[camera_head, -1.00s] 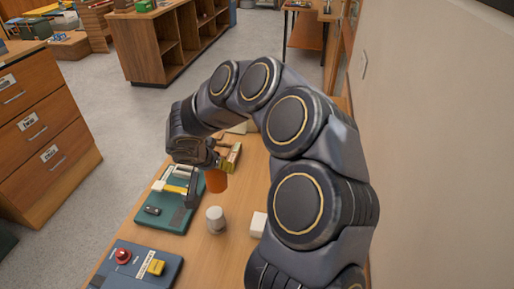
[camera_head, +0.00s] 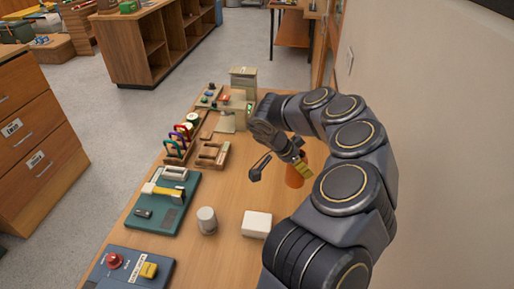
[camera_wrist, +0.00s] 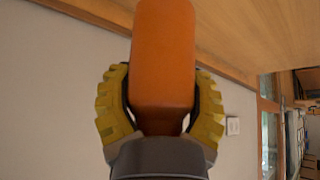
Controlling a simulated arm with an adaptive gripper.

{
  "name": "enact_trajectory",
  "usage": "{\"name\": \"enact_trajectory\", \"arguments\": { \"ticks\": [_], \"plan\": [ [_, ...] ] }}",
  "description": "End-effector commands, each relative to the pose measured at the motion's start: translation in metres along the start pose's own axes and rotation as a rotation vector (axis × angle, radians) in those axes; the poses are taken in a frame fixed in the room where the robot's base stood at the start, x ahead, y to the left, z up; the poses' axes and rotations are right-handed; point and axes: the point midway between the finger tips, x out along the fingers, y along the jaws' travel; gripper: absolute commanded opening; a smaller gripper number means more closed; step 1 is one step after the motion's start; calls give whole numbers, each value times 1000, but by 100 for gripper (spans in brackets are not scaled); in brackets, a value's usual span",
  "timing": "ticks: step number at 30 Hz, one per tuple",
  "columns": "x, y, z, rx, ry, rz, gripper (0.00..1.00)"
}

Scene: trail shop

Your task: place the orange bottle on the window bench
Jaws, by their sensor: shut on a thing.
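The orange bottle (camera_head: 294,178) is partly hidden behind my gripper and arm in the head view. In the wrist view the orange bottle (camera_wrist: 163,60) stands large between the two yellow-padded fingers. My gripper (camera_head: 280,170) is shut on it, over the right part of the wooden bench top (camera_head: 160,235). Both fingers of my gripper (camera_wrist: 160,105) touch the bottle's sides in the wrist view. I cannot tell whether the bottle touches the bench top. I cannot tell which surface is the window bench.
A white cup (camera_head: 207,220) and a white box (camera_head: 257,224) stand in front of my gripper. A teal device (camera_head: 165,203), a blue box with a red knob (camera_head: 130,272) and a rack of coloured loops (camera_head: 182,142) line the left side. The wall (camera_head: 420,90) is close on the right.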

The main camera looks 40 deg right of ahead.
Motion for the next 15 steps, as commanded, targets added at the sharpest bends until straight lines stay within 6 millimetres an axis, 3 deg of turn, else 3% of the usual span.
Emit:
{"name": "enact_trajectory", "arguments": {
  "ticks": [15],
  "plan": [
    [36, -42, -5, -2, 5, 5, 24]
  ]
}}
